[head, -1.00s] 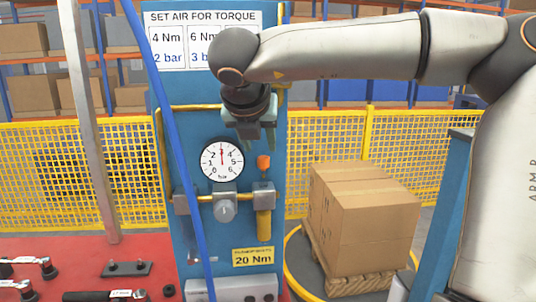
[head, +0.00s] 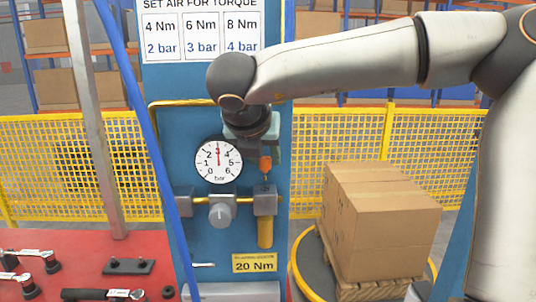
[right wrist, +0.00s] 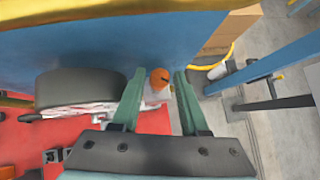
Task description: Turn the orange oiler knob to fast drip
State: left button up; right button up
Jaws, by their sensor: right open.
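The orange oiler knob (head: 265,164) sits on top of the oiler at the right side of the blue panel, right of the round gauge (head: 218,160). The oiler's yellow bowl (head: 265,232) hangs below its grey block. My right gripper (head: 262,152) is just above the knob in the head view. In the right wrist view its two green fingers (right wrist: 157,92) are open, with the orange knob (right wrist: 160,79) showing between and beyond their tips. I see no contact between fingers and knob. My left gripper is not in view.
A grey regulator knob (head: 222,212) sticks out below the gauge. A blue hose (head: 160,170) and a grey post (head: 92,120) stand at left. Tools lie on the red bench (head: 150,248). Cartons (head: 380,220) stand on a pallet at right.

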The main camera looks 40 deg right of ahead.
dwell(0.3)
grip_shut()
dwell(0.3)
